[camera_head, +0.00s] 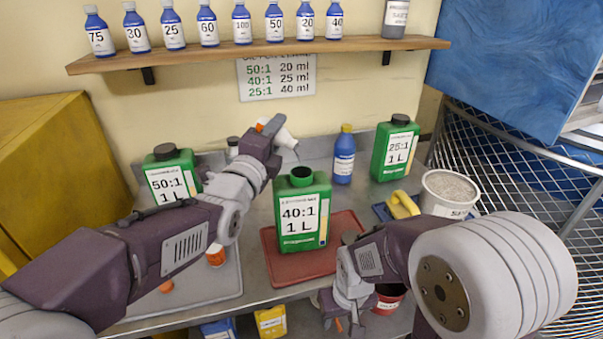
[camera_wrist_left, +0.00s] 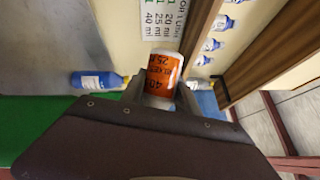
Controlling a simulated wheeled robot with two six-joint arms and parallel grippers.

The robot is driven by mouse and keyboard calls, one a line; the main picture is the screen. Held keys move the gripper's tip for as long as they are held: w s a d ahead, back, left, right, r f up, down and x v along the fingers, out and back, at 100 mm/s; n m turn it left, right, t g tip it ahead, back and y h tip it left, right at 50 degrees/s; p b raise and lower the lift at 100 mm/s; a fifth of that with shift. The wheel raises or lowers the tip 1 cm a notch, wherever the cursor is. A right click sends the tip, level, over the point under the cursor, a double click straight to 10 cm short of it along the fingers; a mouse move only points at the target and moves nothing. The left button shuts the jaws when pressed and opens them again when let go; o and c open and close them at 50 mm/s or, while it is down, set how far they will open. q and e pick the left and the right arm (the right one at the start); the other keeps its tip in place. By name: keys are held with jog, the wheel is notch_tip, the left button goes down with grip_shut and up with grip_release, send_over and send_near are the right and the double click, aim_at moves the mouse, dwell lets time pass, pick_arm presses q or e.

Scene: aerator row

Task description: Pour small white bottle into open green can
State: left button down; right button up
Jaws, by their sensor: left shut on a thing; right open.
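The small white bottle (camera_head: 285,138) is tilted, its lower right end above and just behind the open green can (camera_head: 297,245) marked 40:1. A thin grey streak shows under that end; I cannot tell if it is liquid. The can stands upright on a red mat (camera_head: 343,228), its dark mouth uncovered. My left gripper (camera_head: 270,132) is shut on the bottle. In the left wrist view the bottle (camera_wrist_left: 164,72), with an orange label, sits between the fingers. My right gripper (camera_head: 342,318) is open, low in front of the red mat.
Capped green cans marked 50:1 (camera_head: 172,178) and 25:1 (camera_head: 395,150) stand left and right. A blue bottle (camera_head: 344,156) stands behind the open can. An orange cap (camera_head: 166,286) lies on the grey mat (camera_head: 222,285).

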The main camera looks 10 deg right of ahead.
pick_arm(q)
jog(key=shift+r+m+h+b, duration=0.25)
jog(key=shift+m+h+b, duration=0.05)
jog(key=shift+m+b, duration=0.2)
jog(key=shift+f+b, duration=0.1)
jog(key=shift+b, duration=0.3)
jog(key=shift+s+d+f+m+b, duration=0.1)
jog(key=shift+s+m+b, duration=0.05)
jog(key=shift+m+b, duration=0.4)
